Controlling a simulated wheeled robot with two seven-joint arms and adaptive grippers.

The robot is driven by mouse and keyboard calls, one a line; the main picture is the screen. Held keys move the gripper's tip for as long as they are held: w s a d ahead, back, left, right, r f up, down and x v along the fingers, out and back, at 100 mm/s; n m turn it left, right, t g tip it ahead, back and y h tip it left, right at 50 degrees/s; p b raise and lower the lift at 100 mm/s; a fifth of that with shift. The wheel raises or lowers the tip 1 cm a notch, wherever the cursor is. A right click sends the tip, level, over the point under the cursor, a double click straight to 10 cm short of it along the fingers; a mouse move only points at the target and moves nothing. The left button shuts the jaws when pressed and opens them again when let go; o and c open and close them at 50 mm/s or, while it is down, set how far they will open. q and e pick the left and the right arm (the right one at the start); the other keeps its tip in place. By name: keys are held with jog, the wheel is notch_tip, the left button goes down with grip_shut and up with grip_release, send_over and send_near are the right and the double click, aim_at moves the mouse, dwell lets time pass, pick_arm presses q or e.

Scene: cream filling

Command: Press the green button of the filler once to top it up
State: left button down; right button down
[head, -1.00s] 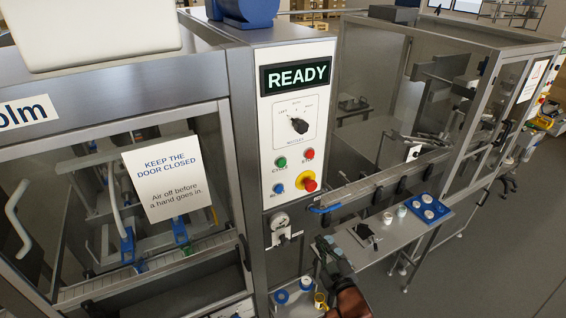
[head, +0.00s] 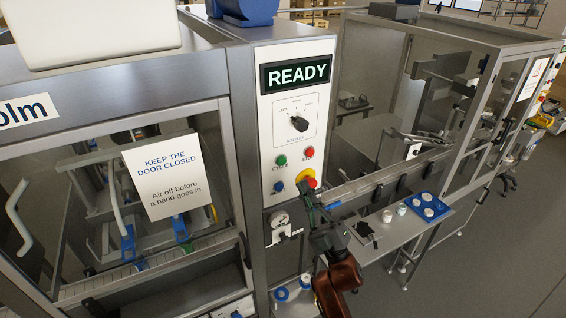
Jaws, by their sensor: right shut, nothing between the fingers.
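The filler's control panel (head: 265,140) faces me, with a lit display (head: 296,74) that reads READY. The green button (head: 281,160) is on the panel's left side, labelled below, and is uncovered. My right gripper (head: 304,190) is shut and empty. Its fingertips point up in front of the panel's lower part, below and to the right of the green button. They overlap the lower left of the red emergency stop (head: 312,182) on its yellow base; I cannot tell if they touch. My left gripper is out of view.
A red button (head: 309,152) sits right of the green one, a blue button (head: 279,186) below it, and a selector knob (head: 299,124) above. A side shelf (head: 398,231) holds a blue tray (head: 443,212) and jars.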

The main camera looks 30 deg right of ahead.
aim_at(282, 161)
jog(key=w+b, duration=0.1)
jog(key=w, duration=0.7)
jog(key=shift+w, duration=0.4)
jog(key=shift+w, duration=0.1)
dwell(1.3)
jog(key=shift+w+b, duration=0.3)
jog(key=shift+w, duration=0.05)
jog(key=shift+w, duration=0.45)
dwell(0.7)
dwell(0.3)
jog(key=shift+s, duration=0.95)
jog(key=shift+f, duration=0.1)
